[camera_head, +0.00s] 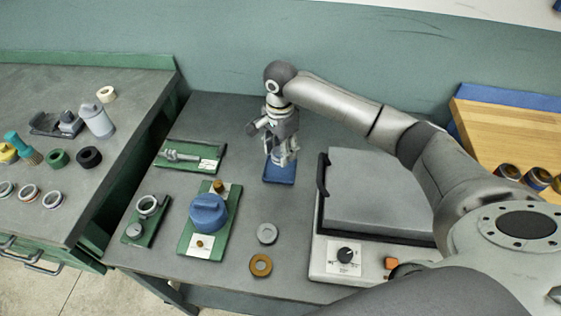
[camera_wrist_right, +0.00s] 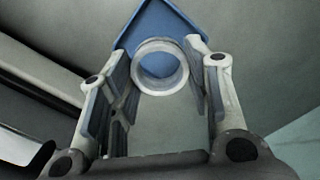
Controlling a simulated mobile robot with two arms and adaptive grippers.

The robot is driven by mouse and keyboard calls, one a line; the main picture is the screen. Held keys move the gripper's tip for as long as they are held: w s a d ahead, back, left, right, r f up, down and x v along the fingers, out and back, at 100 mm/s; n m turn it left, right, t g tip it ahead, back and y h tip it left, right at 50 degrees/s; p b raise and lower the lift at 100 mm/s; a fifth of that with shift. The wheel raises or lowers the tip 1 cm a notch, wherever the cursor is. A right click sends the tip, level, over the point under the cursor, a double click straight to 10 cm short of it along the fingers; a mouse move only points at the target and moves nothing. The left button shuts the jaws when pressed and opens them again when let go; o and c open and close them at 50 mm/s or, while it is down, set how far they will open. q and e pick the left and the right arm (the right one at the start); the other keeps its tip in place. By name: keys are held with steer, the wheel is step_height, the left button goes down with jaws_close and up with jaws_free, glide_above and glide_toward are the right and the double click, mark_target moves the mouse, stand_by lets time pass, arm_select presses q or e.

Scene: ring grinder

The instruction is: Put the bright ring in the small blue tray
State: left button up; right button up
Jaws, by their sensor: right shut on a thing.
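The small blue tray (camera_head: 280,178) lies on the grey bench under my right gripper (camera_head: 282,160), which points down at it and hides part of it. In the right wrist view the bright ring (camera_wrist_right: 141,72) sits between the fingertips of my right gripper (camera_wrist_right: 159,65), which is shut on it. The tray (camera_wrist_right: 150,23) shows behind and through the ring. I cannot tell exactly how high the ring is above the tray floor. My left gripper is not in view.
A large grey machine (camera_head: 375,205) with a knob stands right of the tray. A grey ring (camera_head: 267,233) and a brass ring (camera_head: 261,265) lie in front. A blue-topped fixture (camera_head: 208,213) and other green-based fixtures stand left.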

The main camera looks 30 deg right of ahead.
mark_target(281, 169)
steer(key=shift+f, duration=2.5)
steer(key=shift+f, duration=0.1)
steer(key=o, duration=1.1)
step_height(281, 169, up, 12)
